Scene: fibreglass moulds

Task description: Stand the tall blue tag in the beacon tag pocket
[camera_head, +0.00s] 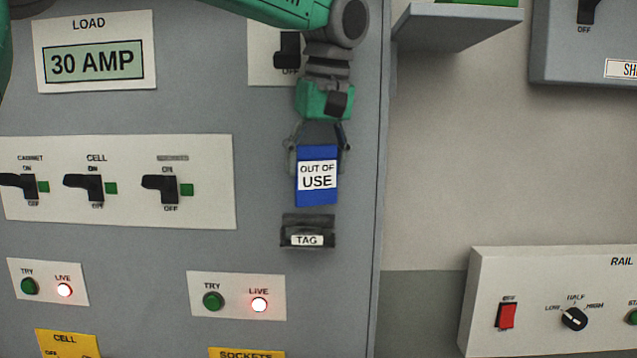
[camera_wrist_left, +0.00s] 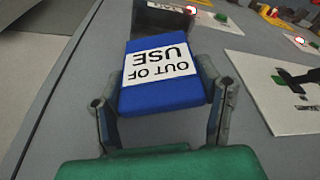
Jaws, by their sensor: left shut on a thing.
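The tall blue tag (camera_head: 317,196), with a white label reading OUT OF USE, hangs upright in front of the grey panel. My left gripper (camera_head: 318,150) is shut on its upper part from above. The left wrist view also shows the tag (camera_wrist_left: 160,98) between the two fingers. The dark tag pocket (camera_head: 308,222), labelled TAG, is on the panel just below the tag; in the head view the tag's lower edge is slightly above the pocket's top. Part of the pocket (camera_wrist_left: 229,22) shows beyond the tag in the wrist view. My right gripper is out of view.
A switch plate (camera_head: 120,220) with black levers is left of the tag. Lit lamp plates (camera_head: 236,311) sit below. The panel's right edge is near the pocket. A grey shelf (camera_head: 450,25) and a RAIL box (camera_head: 545,270) are to the right.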

